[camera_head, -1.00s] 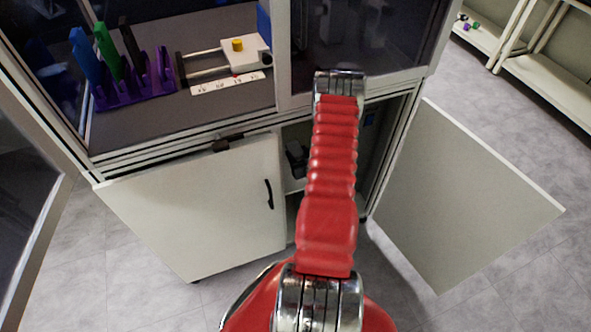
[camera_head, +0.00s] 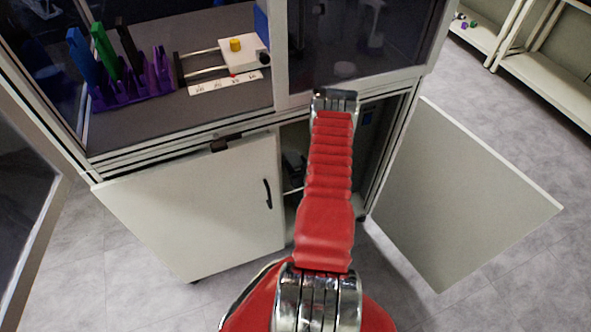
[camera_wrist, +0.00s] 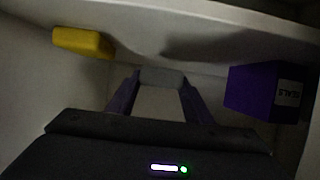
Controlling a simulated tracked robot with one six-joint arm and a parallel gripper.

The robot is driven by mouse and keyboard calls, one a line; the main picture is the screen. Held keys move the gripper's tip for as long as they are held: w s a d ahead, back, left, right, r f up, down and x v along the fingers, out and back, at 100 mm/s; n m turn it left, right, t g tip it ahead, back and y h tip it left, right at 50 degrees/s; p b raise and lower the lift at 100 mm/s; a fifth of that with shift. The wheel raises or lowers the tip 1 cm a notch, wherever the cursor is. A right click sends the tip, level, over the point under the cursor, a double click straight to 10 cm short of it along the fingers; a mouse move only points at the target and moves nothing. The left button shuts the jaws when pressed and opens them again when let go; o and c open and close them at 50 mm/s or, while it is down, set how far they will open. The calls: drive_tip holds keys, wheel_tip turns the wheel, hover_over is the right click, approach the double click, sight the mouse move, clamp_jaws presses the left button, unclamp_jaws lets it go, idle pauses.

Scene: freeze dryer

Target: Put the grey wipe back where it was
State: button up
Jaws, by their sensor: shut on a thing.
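In the wrist view, my gripper (camera_wrist: 160,88) is shut on a small grey block-like piece, the grey wipe (camera_wrist: 161,76), held between the fingertips. The surroundings are dim and pale, like the inside of a cupboard. The wipe is close to a pale surface behind it; I cannot tell if it touches. In the head view my red arm reaches toward the cupboard's open lower right compartment (camera_head: 296,200), and hides my gripper and the wipe.
In the wrist view a yellow block (camera_wrist: 83,42) lies left of the wipe and a purple box (camera_wrist: 262,90) with a white label stands right. In the head view the left door (camera_head: 200,210) is closed and the right door (camera_head: 465,195) is wide open. Clear floor lies in front.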

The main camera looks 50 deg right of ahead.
drive_tip(key=shift+f, duration=1.7)
drive_tip(key=o, duration=1)
drive_tip(key=shift+f, duration=0.1)
drive_tip(key=v, duration=1.2)
drive_tip(key=shift+s+d, duration=0.1)
